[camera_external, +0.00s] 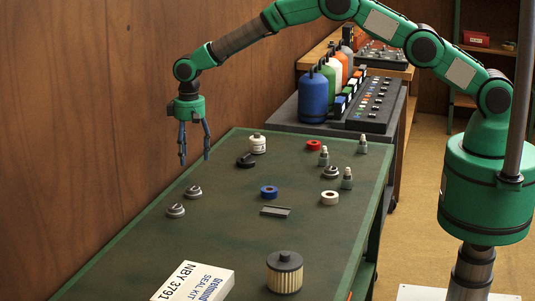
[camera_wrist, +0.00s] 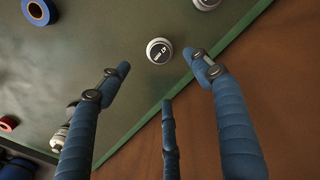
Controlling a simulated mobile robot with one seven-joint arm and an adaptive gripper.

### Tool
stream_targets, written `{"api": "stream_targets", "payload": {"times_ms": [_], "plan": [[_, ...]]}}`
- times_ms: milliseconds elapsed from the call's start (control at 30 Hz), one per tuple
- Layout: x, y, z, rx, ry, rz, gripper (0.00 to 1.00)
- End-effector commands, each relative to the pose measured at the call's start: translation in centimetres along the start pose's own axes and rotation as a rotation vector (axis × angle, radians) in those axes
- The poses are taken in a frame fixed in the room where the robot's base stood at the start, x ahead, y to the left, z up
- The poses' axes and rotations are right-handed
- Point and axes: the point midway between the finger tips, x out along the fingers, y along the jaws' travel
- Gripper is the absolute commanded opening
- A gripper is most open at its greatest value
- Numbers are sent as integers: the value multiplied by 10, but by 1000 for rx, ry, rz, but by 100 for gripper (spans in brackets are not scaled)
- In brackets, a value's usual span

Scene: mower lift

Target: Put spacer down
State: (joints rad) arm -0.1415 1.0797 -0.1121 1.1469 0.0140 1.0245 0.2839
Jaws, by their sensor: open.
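My gripper (camera_external: 195,157) is open and empty, with its fingers pointing down above the table's far-left edge by the wooden wall. In the wrist view its blue fingers (camera_wrist: 161,74) are spread wide with nothing between them. A grey stepped round piece (camera_external: 193,191) lies on the table below and in front of the gripper, apart from it. In the wrist view a pale round piece with a dark label (camera_wrist: 159,50), likely the same one, lies just beyond the fingertips. A second such piece (camera_external: 176,210) lies nearer the camera. I cannot tell for certain which piece is the spacer.
The green table (camera_external: 225,235) also holds a blue ring (camera_external: 269,192), a white ring (camera_external: 330,198), a red ring (camera_external: 314,145), a grey channel (camera_external: 275,211), a white bottle (camera_external: 258,144), a filter (camera_external: 284,272) and a seal kit box (camera_external: 195,284). The left middle has free room.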

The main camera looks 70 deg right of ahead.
Motion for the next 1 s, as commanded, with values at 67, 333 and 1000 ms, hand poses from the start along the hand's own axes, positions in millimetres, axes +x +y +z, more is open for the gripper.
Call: {"api": "stream_targets", "payload": {"times_ms": [67,333,1000], "plan": [[0,0,0,0,0,0,64],[0,0,0,0,0,0,64],[-121,25,31,-17,59,-14,64]]}}
